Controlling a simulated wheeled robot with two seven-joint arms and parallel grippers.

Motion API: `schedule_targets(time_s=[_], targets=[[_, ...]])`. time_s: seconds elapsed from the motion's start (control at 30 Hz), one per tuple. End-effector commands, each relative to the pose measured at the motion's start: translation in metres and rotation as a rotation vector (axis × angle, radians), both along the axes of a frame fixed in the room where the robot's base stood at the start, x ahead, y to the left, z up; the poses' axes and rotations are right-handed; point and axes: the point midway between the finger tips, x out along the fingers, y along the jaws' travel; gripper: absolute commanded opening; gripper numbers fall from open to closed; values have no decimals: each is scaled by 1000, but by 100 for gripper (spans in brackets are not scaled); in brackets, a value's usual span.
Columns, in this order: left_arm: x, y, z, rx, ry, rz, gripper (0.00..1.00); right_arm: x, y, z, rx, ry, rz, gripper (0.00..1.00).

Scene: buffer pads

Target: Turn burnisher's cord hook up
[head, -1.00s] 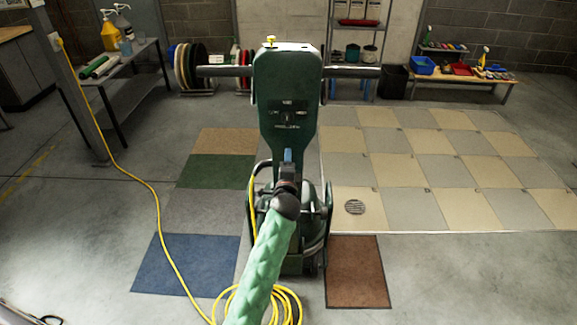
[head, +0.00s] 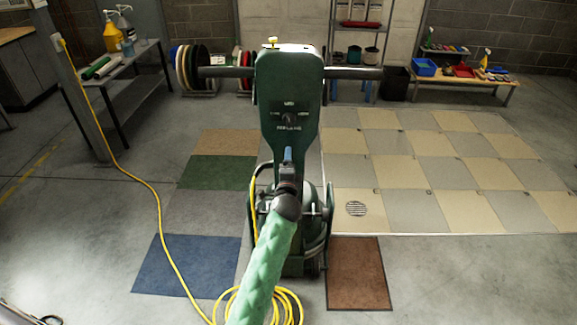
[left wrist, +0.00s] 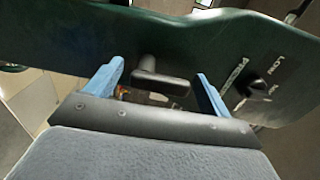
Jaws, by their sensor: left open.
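The burnisher (head: 289,95) stands upright in the middle of the head view, dark green with a crossbar handle. My left arm, in a green sleeve, reaches up to it from the bottom. My left gripper (head: 288,156) is at the lower part of its handle housing. In the left wrist view, the gripper (left wrist: 160,88) is open, with a blue finger on each side of a dark cord hook (left wrist: 158,77). The hook juts from the green housing (left wrist: 185,42) and shows no clear contact with either finger. In the head view the hook is hidden. My right gripper is not in view.
A yellow cord (head: 155,200) runs from the left post and lies coiled by the burnisher's base. Floor pads lie left and right, including a blue one (head: 185,265) and a brown one (head: 358,275). A bench (head: 125,80) and shelves stand behind. Open floor lies at both sides.

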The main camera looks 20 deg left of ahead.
Motion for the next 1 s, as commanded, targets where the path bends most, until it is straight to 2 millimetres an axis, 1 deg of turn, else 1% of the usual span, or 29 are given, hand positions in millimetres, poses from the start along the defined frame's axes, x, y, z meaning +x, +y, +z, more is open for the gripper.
schedule_targets(time_s=[0.13, 0.23, 0.27, 0.3, 0.33, 0.5, 0.63, 0.8, 1.0], targets=[[-3, -1, 0, 0, 0, 0, 82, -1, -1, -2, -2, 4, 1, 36], [-12, -3, -2, 1, 1, 0, 82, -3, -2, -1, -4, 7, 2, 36], [-16, -4, -2, 0, 1, 0, 82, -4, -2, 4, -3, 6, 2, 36], [-22, -6, -2, 0, 0, 0, 82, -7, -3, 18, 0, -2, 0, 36], [-27, -7, -3, 0, 1, 0, 82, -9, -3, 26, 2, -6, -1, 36], [-52, -15, -3, 0, 1, -1, 82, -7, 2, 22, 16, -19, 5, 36], [-66, -19, -2, 0, 1, 0, 82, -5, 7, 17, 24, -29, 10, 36], [-74, -21, 0, -1, 0, 0, 82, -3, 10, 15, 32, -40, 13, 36], [-75, -21, 0, 0, 0, 0, 82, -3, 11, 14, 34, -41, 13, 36]])
